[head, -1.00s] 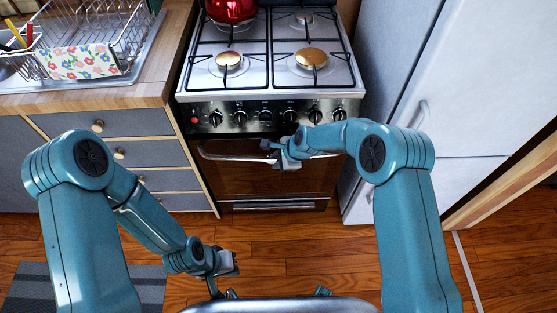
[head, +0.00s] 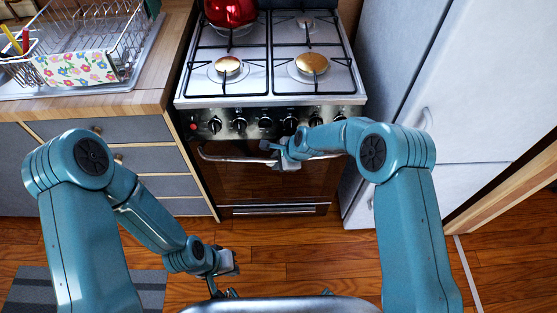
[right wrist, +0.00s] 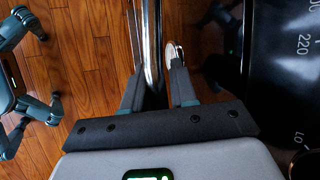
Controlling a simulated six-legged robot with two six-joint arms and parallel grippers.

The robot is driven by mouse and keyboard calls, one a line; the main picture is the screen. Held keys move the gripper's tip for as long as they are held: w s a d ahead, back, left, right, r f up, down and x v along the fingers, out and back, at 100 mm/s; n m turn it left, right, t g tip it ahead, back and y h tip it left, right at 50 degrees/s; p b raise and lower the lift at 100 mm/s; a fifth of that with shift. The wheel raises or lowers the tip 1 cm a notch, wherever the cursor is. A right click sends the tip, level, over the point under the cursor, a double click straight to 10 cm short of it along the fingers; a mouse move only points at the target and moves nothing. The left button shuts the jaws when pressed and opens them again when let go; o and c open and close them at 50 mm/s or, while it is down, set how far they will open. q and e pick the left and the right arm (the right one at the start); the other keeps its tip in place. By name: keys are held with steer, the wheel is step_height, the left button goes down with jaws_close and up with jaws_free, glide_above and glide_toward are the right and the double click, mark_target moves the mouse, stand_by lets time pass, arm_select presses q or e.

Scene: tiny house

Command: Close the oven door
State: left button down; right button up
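The oven door (head: 270,182) is a dark glass panel below the stove's knobs. It stands upright and looks shut or nearly shut; a small gap cannot be ruled out. In the right wrist view the handle bar (right wrist: 151,40) runs between the two fingers of the right gripper (right wrist: 157,85). The fingers stand apart, one on each side, with a small gap on the right. My left gripper (head: 230,262) hangs low over the floor, away from the oven; its fingers are unclear.
The stove top (head: 270,75) carries a red pot (head: 230,12). Grey drawers (head: 150,160) stand left of the oven, and a white fridge (head: 455,90) stands close on the right. The wooden floor (head: 320,255) before the oven is clear, with a striped mat (head: 30,287) at left.

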steer(key=shift+o, duration=1)
steer(key=shift+w+a+r, duration=0.1)
steer(key=shift+a+r, duration=0.05)
steer(key=v, duration=1.6)
steer(key=shift+r+p, duration=0.15)
steer(key=shift+p, duration=0.2)
